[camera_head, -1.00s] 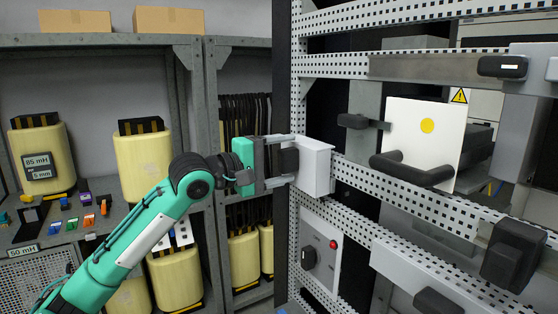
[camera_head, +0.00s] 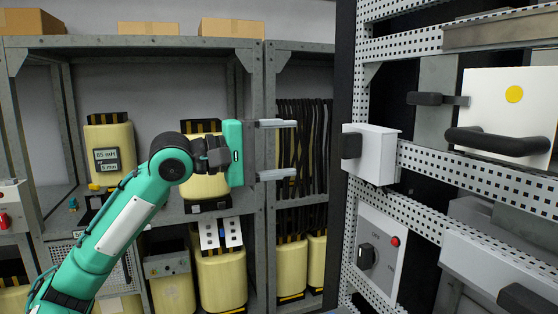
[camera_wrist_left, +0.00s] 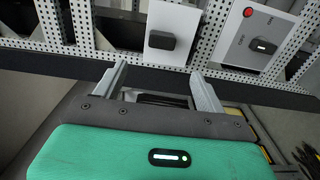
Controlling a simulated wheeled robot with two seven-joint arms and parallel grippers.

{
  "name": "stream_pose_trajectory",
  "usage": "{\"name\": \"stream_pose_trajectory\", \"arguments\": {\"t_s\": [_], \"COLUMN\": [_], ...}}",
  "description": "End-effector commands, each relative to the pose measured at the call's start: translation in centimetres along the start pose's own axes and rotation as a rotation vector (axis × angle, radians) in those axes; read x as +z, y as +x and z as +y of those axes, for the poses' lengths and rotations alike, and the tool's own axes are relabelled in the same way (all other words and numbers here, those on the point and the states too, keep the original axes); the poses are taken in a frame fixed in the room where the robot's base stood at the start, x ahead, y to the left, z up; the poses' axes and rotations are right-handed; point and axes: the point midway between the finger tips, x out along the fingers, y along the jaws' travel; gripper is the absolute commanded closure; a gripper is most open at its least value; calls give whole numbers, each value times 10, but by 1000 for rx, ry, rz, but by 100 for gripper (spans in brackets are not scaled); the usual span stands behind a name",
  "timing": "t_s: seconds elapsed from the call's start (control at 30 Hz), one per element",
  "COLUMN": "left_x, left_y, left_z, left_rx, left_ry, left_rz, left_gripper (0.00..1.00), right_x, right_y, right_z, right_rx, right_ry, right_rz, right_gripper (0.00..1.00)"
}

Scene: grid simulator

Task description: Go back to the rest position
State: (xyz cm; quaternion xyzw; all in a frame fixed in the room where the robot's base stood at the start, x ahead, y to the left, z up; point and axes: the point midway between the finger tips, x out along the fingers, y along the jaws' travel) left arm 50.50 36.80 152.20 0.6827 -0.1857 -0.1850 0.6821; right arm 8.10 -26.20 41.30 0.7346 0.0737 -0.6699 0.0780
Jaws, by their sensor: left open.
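My left gripper (camera_head: 277,149) is open and empty in the head view, its two grey fingers pointing right. A gap separates its tips from the white box with a black knob (camera_head: 376,155) on the perforated rack. In the left wrist view the open fingers (camera_wrist_left: 152,88) spread below that same white box (camera_wrist_left: 165,38), with nothing between them. My green left arm comes in from the lower left. My right gripper is not in view.
A grey control panel (camera_head: 378,262) with a red button and black switch is low on the rack (camera_head: 480,186). A white panel with a yellow dot (camera_head: 512,82) and black handle is upper right. Shelves (camera_head: 150,45) with yellow cylinders (camera_head: 108,150) stand behind my arm.

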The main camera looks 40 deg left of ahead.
Motion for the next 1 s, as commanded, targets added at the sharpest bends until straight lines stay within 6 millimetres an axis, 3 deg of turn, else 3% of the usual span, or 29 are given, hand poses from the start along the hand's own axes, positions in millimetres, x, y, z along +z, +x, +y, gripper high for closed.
{"name": "stream_pose_trajectory", "arguments": {"t_s": [0.73, 0.87, 1.0], "left_x": [-2, -28, -86], "left_y": [-3, 6, 28], "left_z": [-1, -14, -54], "left_rx": [0, 6, -1], "left_ry": [0, -3, 6], "left_rz": [3, 35, 117], "left_gripper": [27, 27, 27], "right_x": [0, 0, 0], "right_y": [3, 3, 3], "right_z": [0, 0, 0], "right_rx": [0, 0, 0], "right_ry": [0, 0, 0], "right_rz": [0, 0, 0], "right_gripper": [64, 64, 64]}}
